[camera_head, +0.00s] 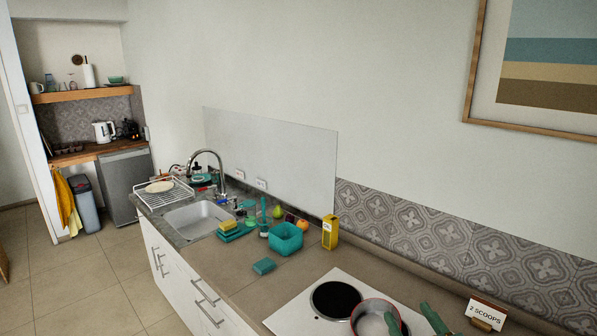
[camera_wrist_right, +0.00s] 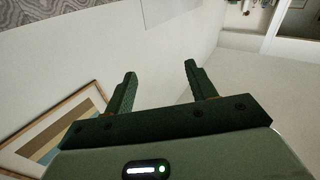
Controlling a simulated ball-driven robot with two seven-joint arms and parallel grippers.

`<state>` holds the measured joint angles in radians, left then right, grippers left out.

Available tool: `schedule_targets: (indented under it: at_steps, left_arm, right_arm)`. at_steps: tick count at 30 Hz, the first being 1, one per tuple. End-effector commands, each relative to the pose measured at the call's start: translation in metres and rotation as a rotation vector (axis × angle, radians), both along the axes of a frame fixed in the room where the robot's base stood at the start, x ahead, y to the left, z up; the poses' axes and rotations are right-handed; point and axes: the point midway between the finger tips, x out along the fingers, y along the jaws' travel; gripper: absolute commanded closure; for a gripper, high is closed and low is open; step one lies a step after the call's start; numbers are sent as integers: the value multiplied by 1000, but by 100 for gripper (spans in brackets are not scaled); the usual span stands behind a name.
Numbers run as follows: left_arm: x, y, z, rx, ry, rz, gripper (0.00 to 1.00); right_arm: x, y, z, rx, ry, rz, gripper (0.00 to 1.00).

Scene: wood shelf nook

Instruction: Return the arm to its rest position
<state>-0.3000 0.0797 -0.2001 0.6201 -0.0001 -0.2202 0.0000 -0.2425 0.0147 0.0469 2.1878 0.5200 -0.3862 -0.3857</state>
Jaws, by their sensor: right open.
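My right gripper (camera_head: 411,314) comes in at the bottom edge of the head view, its two green fingers spread with nothing between them. In that view it overlaps the right side of a red-rimmed pan (camera_head: 368,306); the height between them cannot be told. In the right wrist view the same gripper (camera_wrist_right: 160,70) is open and empty, with only pale wall behind its fingers. My left gripper is not in view.
The pan stands on a white hob (camera_head: 300,311). A "2 SCOOPS" sign (camera_head: 486,314) stands at the right. A teal bin (camera_head: 285,238), a yellow box (camera_head: 330,232) and a sink (camera_head: 197,219) are farther along the counter. A framed picture (camera_head: 545,65) hangs above.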

Motion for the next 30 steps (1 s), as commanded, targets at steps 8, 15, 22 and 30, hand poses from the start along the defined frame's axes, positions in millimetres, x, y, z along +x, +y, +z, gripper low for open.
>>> schedule_targets:
  at_steps: [8, 15, 22, 30]
  left_arm:
    - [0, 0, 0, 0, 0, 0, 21]
    - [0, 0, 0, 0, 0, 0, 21]
    - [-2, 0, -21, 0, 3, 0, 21]
    - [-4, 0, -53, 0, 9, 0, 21]
  right_arm:
    - [-93, -4, -109, -505, 623, 12, 44]
    - [-172, -51, -131, -784, 970, -130, 44]
    - [-174, -44, -224, -773, 1070, -77, 44]
    - [-192, -21, -383, -657, 1178, 45, 44]
